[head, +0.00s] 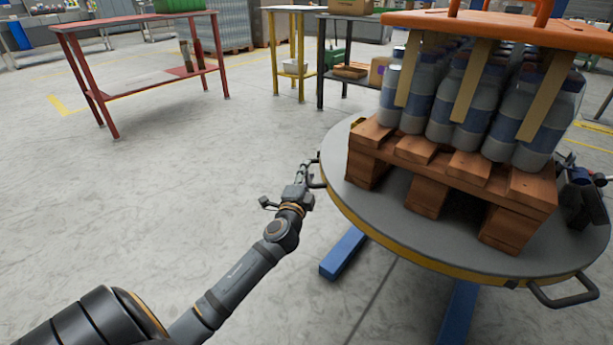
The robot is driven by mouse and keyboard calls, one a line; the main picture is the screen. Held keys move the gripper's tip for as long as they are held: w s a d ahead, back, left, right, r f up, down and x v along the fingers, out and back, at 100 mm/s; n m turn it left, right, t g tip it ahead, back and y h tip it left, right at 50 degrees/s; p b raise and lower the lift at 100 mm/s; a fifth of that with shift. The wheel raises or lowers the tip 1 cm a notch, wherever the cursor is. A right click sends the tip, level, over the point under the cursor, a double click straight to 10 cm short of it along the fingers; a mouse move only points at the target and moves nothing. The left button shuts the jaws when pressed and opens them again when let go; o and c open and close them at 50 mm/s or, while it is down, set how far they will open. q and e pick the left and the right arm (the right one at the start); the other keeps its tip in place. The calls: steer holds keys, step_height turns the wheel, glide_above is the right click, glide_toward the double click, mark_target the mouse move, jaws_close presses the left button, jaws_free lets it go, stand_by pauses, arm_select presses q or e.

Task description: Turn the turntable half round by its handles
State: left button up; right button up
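The round grey turntable (400,235) with a yellow rim fills the right of the head view. It carries a wooden pallet (430,190) stacked with grey bottles. One dark handle (319,181) is on its left rim, another handle (565,297) on its near right rim. My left gripper (304,174) is at the left rim handle, its fingers touching or very close to it. The fingers are too small to tell whether they are closed around it. A dark mechanical part (580,200) at the turntable's right edge may be my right gripper; its fingers are not clear.
Blue legs (343,253) spread out on the floor below the turntable. An orange board (500,28) tops the bottles. A red table (140,20), a yellow-legged table (290,10) and a dark-legged table stand behind. The floor on the left is clear.

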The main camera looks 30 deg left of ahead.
arm_select(q)
jaws_close()
steer(key=shift+s+d+f, duration=0.1)
steer(key=shift+s, duration=0.05)
stand_by(0.4)
